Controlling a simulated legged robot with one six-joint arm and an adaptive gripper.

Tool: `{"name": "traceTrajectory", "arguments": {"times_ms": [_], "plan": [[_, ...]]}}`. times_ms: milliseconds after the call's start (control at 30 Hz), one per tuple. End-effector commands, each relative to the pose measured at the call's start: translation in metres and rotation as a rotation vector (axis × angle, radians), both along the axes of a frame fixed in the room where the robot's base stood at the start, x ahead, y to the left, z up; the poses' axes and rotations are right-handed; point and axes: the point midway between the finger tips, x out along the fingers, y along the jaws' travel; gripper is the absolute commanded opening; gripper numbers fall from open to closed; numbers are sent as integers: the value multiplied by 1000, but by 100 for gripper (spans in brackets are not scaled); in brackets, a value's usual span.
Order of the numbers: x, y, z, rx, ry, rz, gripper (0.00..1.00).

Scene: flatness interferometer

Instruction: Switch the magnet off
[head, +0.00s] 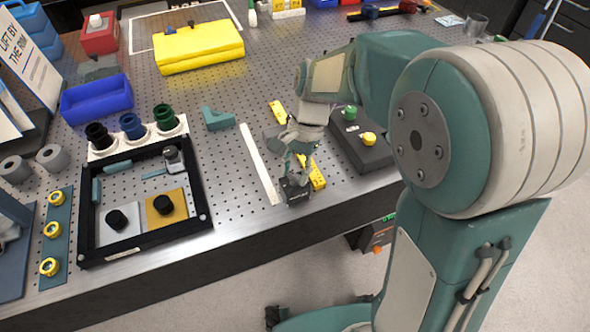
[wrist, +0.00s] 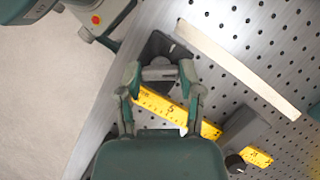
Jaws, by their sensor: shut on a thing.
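A dark block, which looks like the magnet base (head: 297,192), sits near the bench's front edge, beside a yellow ruler (head: 317,178). My gripper (head: 296,172) reaches down onto it from above. In the wrist view the fingertips (wrist: 160,75) are shut on a grey cylindrical part (wrist: 160,73) at the dark base (wrist: 160,45). Whether that part is the magnet's switch, and which way it is set, I cannot tell. The yellow ruler also shows in the wrist view (wrist: 160,105), passing below the fingers.
A grey block (wrist: 242,128) lies by the ruler. A pale straight strip (head: 259,163) lies left of my gripper. A dark box with green and yellow knobs (head: 360,150) stands right. A black-framed tray (head: 145,242) is at left. Perforated bench between tray and strip is clear.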

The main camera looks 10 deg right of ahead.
Motion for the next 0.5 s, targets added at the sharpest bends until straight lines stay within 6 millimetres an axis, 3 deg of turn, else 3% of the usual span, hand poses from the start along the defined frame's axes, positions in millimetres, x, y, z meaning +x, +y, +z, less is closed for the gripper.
{"name": "traceTrajectory", "arguments": {"times_ms": [500], "plan": [[1, 2, 0, 0, -1, 494, 0]]}}
